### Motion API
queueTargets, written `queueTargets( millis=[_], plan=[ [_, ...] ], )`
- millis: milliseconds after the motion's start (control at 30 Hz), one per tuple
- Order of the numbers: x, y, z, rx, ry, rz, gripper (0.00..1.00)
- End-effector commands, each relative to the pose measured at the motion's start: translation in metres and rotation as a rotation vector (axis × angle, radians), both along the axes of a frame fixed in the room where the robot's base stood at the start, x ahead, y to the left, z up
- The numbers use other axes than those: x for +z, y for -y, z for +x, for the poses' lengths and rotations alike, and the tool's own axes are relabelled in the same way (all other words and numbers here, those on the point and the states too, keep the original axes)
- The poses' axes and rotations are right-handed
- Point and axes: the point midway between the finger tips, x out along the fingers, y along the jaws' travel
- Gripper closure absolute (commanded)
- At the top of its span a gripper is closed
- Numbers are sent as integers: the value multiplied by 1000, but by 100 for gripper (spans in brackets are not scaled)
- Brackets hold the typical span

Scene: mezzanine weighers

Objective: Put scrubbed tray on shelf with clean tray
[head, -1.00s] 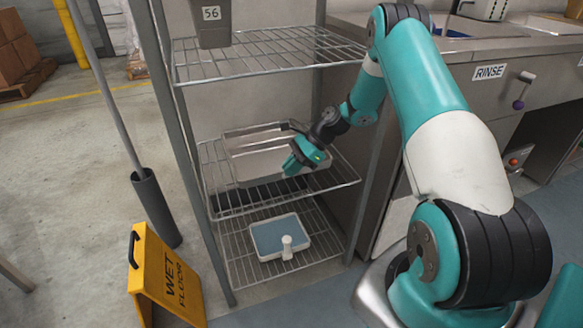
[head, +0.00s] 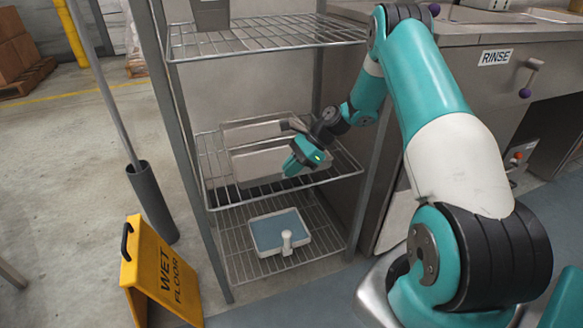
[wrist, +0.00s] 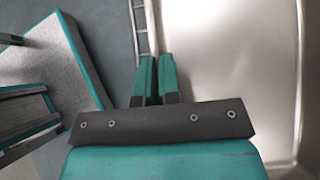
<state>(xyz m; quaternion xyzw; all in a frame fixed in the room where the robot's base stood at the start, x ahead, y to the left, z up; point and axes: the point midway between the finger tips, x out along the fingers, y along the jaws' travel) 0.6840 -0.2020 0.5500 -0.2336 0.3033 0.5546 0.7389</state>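A shallow steel tray (head: 262,165) is at the middle shelf (head: 335,172) of a wire rack. Another steel wall or tray (head: 250,131) shows behind it; I cannot tell if the two are separate trays. My gripper (head: 300,163) is at the front tray's right side and covers part of it. In the wrist view my gripper (wrist: 155,75) has its fingers close together, and the steel tray's edge (wrist: 157,25) runs into the narrow gap between them. The tray's smooth floor (wrist: 225,60) fills the right of that view. Which tray is scrubbed or clean cannot be told.
The top shelf (head: 265,40) holds a grey bin (head: 211,14). The bottom shelf (head: 230,235) holds a blue-topped scale (head: 279,233). Rack posts, a wet floor sign (head: 160,270) and a pole in a dark holder (head: 151,203) stand nearby. A steel sink counter (head: 470,45) is right.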

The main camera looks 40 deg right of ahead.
Motion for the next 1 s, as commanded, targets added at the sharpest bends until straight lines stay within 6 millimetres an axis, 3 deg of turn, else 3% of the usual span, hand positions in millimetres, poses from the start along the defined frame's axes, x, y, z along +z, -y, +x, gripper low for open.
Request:
queueTargets(
  millis=[667, 833, 1000],
  plan=[
    [-9, 0, 1, 1, 7, 0, 100],
    [-10, 0, 1, 1, 5, 0, 66],
    [-10, 0, 0, 1, 2, 0, 66]
  ],
)
